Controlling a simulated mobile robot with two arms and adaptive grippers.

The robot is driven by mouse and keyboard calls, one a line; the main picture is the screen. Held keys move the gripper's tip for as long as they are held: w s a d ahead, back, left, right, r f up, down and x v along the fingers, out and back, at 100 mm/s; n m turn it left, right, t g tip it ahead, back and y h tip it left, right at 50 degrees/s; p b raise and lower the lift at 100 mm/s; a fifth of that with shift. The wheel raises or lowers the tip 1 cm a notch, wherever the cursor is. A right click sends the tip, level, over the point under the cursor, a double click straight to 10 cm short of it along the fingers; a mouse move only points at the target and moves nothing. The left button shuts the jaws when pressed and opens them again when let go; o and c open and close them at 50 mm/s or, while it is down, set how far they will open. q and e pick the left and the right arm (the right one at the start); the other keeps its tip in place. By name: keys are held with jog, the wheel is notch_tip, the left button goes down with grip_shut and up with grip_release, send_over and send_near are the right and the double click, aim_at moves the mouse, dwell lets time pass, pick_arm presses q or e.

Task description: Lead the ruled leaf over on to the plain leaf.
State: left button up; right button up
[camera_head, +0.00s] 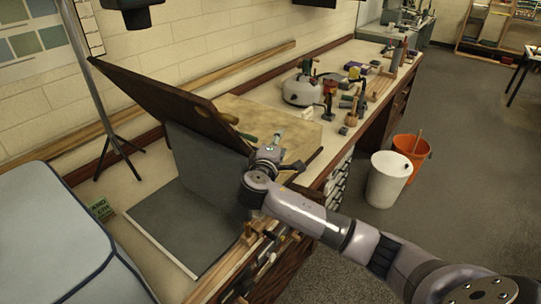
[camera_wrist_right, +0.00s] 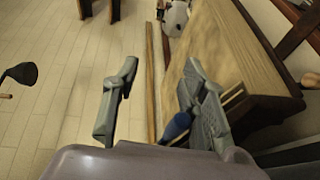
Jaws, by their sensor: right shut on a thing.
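My right gripper (camera_head: 280,148) is at the right end of the tilted brown board and upright grey panel. What the piece is fixed to is hidden. A grey panel (camera_head: 205,160) stands upright at the back of a flat grey panel (camera_head: 185,235) on the bench. A dark brown board (camera_head: 160,98) leans back above them. I cannot tell which surface is the ruled leaf and which the plain leaf. My left gripper is out of view.
A tan slab (camera_head: 272,118) lies behind the gripper; it also shows in the wrist view (camera_wrist_right: 240,55). A white rounded machine (camera_head: 300,90) and small tools stand farther along the bench. White (camera_head: 386,182) and orange (camera_head: 412,150) buckets stand on the floor. A blue-grey padded form fills the lower left.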

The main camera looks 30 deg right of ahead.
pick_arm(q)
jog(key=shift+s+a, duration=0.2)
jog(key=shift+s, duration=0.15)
pick_arm(e)
jog(key=r+v, duration=0.1)
jog(key=v, duration=0.8)
